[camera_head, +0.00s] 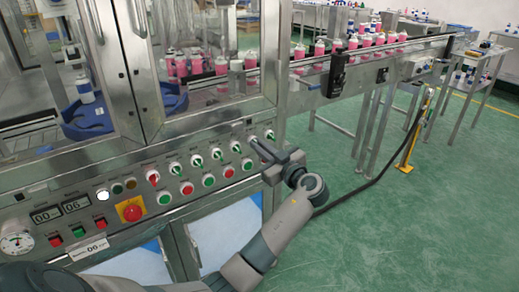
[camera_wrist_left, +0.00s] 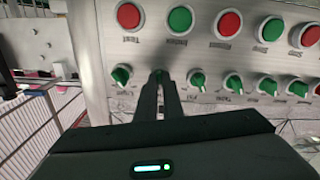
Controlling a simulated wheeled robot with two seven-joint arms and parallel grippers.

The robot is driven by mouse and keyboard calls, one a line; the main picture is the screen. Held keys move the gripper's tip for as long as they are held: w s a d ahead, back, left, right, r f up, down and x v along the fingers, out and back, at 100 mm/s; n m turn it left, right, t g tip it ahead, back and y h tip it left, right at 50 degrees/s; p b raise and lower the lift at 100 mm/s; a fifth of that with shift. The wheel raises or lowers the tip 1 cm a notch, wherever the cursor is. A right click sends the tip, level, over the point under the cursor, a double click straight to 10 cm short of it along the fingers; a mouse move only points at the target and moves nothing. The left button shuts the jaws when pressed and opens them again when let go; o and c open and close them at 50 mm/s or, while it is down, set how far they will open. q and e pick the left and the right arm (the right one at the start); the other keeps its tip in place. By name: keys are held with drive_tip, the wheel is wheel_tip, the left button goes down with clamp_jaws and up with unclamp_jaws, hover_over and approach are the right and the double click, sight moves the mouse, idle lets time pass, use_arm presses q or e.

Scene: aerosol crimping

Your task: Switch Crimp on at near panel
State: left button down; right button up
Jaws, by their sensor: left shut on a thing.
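The near panel (camera_head: 130,192) has a row of green selector switches, with one (camera_head: 197,161) showing clearly left of my gripper. My left gripper (camera_head: 259,146) is at the right end of this row. In the left wrist view its two fingers (camera_wrist_left: 160,82) are close together on a selector switch, mostly hidden between them. That switch is second from the left there, between one green switch (camera_wrist_left: 121,75) and another (camera_wrist_left: 197,78). The labels are too small to read surely, so I cannot tell which is Crimp. My right gripper is not in view.
A red emergency button (camera_head: 132,212) and round red and green buttons sit below the switches. The glazed machine housing (camera_head: 120,60) rises above the panel. A conveyor (camera_head: 400,52) with pink bottles runs off to the right. The green floor right of my arm is mostly clear.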

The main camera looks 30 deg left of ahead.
use_arm(q)
drive_tip(key=shift+m+p, duration=0.95)
drive_tip(key=shift+m, duration=3.25)
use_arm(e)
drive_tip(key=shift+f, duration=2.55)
use_arm(q)
drive_tip(key=c, duration=1.9)
unclamp_jaws()
drive_tip(key=shift+f, duration=0.1)
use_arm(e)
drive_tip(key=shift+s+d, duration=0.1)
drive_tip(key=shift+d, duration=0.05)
